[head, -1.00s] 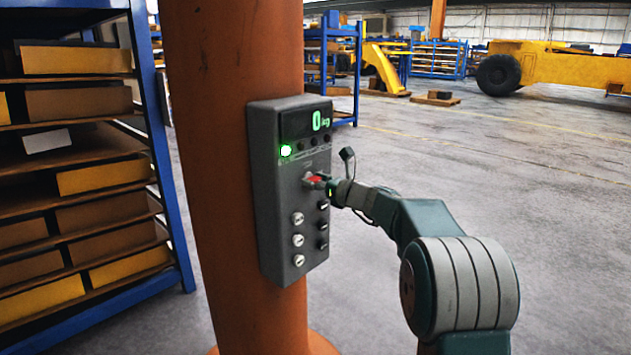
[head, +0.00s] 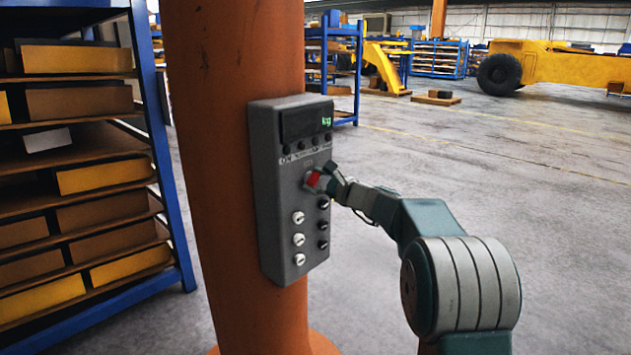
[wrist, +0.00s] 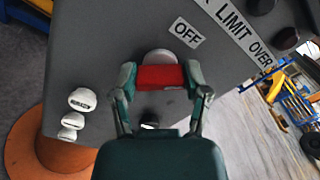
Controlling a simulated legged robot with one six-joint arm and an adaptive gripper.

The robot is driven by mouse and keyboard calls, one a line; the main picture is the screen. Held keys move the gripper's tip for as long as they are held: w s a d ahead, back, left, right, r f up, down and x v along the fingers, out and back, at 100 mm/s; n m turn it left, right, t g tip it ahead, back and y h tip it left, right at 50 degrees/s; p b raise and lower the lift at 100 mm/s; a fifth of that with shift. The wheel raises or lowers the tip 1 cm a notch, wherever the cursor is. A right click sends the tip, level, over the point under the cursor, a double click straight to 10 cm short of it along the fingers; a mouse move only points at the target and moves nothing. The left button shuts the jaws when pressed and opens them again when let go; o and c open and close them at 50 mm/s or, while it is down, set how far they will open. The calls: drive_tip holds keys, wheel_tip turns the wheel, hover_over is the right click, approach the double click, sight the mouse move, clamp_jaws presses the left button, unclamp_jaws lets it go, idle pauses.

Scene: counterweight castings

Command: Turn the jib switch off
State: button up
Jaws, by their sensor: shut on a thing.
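The jib switch is a red handle (head: 313,179) on the front of a grey control box (head: 263,190), which is fixed to an orange column (head: 235,60). In the wrist view the red handle (wrist: 161,77) lies between my fingers, below an "OFF" label (wrist: 187,32). My gripper (wrist: 160,80) is shut on the red handle, with a finger at each end of it. In the head view my gripper (head: 326,180) reaches the box from the right. The box's display (head: 303,122) shows only "kg", and no green lamp is lit.
White buttons (head: 298,240) and black knobs (head: 323,226) sit below the switch on the box. A blue shelf rack (head: 165,150) with yellow and brown bins stands at the left. Open grey floor (head: 540,200) lies to the right.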

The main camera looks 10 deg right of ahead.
drive_tip(key=n, duration=0.5)
drive_tip(key=shift+f+n, duration=0.2)
drive_tip(key=shift+n, duration=0.1)
drive_tip(key=shift+s+a+f+n, duration=0.1)
drive_tip(key=shift+n, duration=1.05)
drive_tip(key=shift+f+n, duration=0.1)
drive_tip(key=shift+n, duration=1.05)
drive_tip(key=o, duration=1.2)
drive_tip(key=shift+c, duration=0.2)
drive_tip(key=shift+r, duration=0.15)
drive_tip(key=shift+s, duration=0.1)
